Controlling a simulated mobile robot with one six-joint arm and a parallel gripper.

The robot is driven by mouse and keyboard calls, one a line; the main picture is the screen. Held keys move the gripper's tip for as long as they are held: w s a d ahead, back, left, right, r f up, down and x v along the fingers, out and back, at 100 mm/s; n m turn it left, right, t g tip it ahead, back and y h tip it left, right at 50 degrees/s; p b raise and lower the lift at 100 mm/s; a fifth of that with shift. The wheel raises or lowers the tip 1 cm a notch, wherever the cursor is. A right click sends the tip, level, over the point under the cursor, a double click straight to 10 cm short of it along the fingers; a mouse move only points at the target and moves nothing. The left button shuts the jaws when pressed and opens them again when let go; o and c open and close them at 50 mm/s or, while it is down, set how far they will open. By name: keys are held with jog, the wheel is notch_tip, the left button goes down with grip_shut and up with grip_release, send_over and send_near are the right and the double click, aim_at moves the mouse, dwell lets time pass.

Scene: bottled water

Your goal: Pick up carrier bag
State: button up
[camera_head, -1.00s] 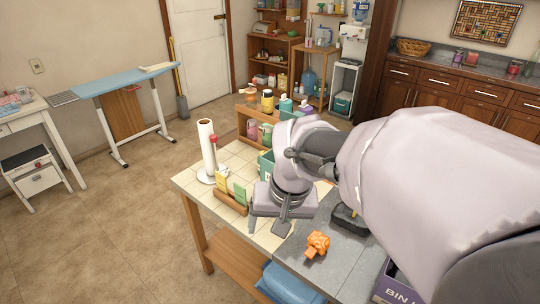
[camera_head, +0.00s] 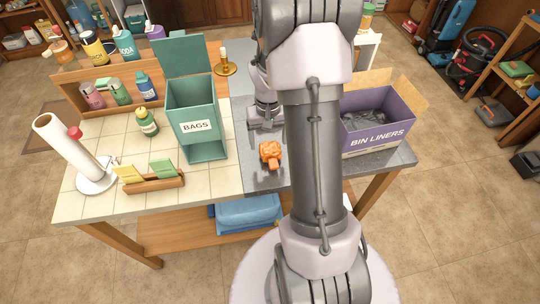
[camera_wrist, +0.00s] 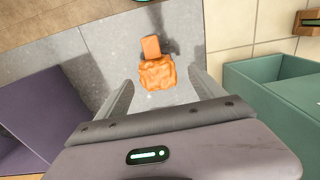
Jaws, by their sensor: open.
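The carrier bag appears to be the small crumpled orange bundle (camera_head: 270,153) on the grey part of the worktop. In the wrist view the orange bundle (camera_wrist: 157,74) has a flat tab on its far side. My gripper (camera_head: 264,120) is just behind it in the head view, partly hidden by my arm. In the wrist view my gripper (camera_wrist: 163,82) has its fingers spread, with the bundle ahead and roughly centred between them. Nothing is held.
A green BAGS box (camera_head: 197,108) stands on the tiles to the left. A purple BIN LINERS box (camera_head: 378,138) with dark contents stands to the right. A paper towel holder (camera_head: 96,183) and a wooden tray (camera_head: 155,183) sit at the front left. Grey worktop around the bundle is clear.

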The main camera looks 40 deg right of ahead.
aim_at(270, 147)
jog(key=f+b, duration=0.1)
jog(key=f, duration=0.1)
jog(key=f+b, duration=0.1)
jog(key=f, duration=0.1)
jog(key=f+b, duration=0.1)
jog(key=f, duration=0.1)
jog(key=shift+d, duration=0.4)
jog(key=shift+r, duration=0.15)
jog(key=shift+c, duration=0.2)
jog(key=c, duration=1.4)
jog(key=shift+r, duration=0.15)
